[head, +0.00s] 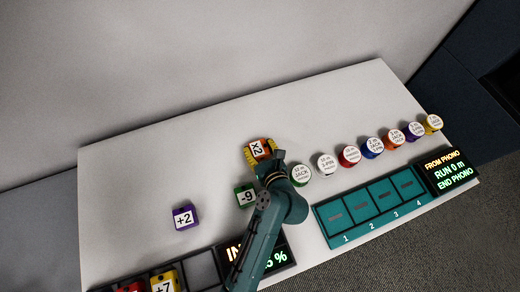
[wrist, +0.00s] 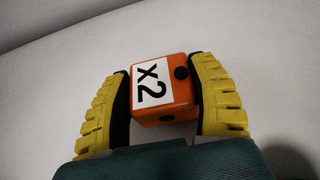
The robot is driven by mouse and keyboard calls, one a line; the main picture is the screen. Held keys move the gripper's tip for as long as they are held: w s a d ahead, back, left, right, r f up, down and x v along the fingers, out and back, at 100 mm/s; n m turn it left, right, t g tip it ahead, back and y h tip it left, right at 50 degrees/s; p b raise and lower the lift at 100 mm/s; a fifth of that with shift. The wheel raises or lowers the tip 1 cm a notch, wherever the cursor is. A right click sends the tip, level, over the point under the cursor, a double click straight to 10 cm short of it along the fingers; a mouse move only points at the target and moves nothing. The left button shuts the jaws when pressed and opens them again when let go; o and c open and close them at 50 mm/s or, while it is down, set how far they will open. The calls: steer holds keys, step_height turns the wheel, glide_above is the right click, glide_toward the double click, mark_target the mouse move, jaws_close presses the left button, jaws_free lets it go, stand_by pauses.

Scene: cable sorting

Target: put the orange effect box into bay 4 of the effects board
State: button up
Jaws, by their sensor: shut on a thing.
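The orange effect box (head: 257,148), marked X2, is between my gripper's (head: 260,151) yellow fingers over the back middle of the table. In the wrist view the orange box (wrist: 165,88) is gripped on both sides by my gripper (wrist: 163,92). I cannot tell whether it touches the table. The dark board with effect boxes (head: 203,270) is at the front left, partly cut off by the frame. It holds a red box (head: 130,288) and a yellow box marked +7 (head: 166,282); a bay right of the yellow box looks empty. Its bay numbers are not visible.
A purple +2 box (head: 185,217) and a green -9 box (head: 245,196) stand on the white table. Several round cable pucks (head: 349,156) line the right. A teal board (head: 337,236) numbered 1 to 4 is at the front right. My arm partly covers the lit display (head: 277,257).

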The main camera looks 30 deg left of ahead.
steer(key=shift+f, duration=0.15)
steer(key=o, duration=1.2)
steer(key=shift+o, duration=0.2)
